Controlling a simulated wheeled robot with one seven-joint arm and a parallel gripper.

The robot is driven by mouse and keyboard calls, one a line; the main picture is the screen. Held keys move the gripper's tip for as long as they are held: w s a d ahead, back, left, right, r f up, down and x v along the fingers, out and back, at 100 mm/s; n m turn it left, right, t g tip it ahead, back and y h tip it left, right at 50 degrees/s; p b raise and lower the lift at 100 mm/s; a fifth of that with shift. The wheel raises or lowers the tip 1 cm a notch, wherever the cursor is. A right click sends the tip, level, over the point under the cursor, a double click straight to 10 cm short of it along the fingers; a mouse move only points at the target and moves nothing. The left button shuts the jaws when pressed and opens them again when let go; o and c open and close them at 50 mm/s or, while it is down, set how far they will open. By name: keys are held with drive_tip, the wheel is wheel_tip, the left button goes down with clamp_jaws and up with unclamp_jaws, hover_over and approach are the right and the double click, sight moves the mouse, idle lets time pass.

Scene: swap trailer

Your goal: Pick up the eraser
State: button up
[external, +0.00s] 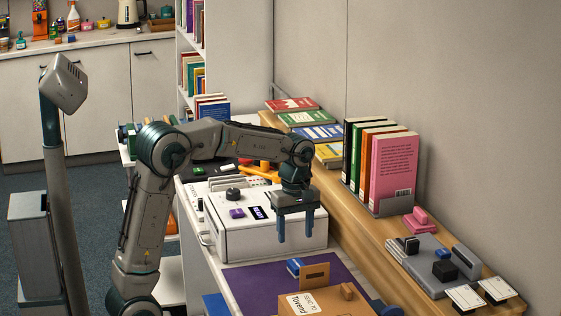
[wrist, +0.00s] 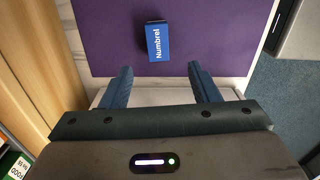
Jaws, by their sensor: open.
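A small blue block with the white word "Numbrel" and a dark end, which looks like the eraser (wrist: 157,44), lies on the purple mat (wrist: 105,35). In the external view the eraser (external: 294,266) is near the mat's far part, beside a brown cardboard piece. My gripper (external: 296,236) points down over the front right corner of the white box, apart from the eraser. In the wrist view my gripper (wrist: 160,71) has its two blue fingers spread with nothing between them. The eraser shows just beyond the fingertips, roughly centred between them.
The white box (external: 265,238) with a knob stands behind the mat. A cardboard parcel (external: 325,302) is in front of the eraser. Upright books (external: 390,165) and a grey tray (external: 425,268) with small items stand on the wooden ledge at right. The mat left of the eraser is clear.

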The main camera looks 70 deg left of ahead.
sight(296, 262)
wheel_tip(296, 262, down, 9)
drive_tip(key=shift+w+b, duration=0.15)
drive_tip(key=shift+b, duration=0.5)
drive_tip(key=c, duration=1)
